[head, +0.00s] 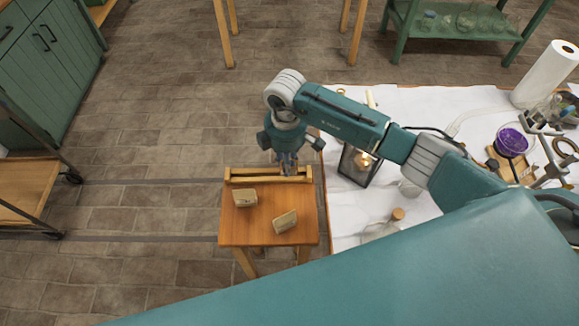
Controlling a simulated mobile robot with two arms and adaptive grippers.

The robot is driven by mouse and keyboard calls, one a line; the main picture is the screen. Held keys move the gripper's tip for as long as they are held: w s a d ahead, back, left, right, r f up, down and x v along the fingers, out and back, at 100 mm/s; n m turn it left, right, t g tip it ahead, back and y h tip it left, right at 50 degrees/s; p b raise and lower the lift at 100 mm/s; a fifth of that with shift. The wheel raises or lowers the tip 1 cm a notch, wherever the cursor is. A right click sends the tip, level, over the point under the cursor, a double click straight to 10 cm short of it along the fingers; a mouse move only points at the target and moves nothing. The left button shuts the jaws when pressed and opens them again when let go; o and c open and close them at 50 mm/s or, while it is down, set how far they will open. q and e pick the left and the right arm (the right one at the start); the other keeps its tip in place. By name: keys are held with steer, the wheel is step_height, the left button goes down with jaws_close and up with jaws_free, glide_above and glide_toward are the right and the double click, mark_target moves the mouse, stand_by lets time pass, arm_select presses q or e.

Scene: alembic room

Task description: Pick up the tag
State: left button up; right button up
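I cannot make out a tag for certain. A small wooden table (270,235) bears two small tan blocks, a left one (245,197) and a right one (286,221). A long, low wooden rack (240,174) lies along its far edge. My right gripper (288,166) points down at the right part of the rack. Its fingers are small and dark here, so whether they are open, or hold anything, does not show. My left gripper is not in view.
A table with a white cloth (345,222) stands close on the right. It bears a dark lantern (358,165), a corked flask (397,215), a purple bowl (511,141) and a paper roll (546,75). Open brick floor (150,140) lies to the left.

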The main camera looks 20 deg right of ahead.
steer(key=shift+f, duration=0.85)
jaws_close()
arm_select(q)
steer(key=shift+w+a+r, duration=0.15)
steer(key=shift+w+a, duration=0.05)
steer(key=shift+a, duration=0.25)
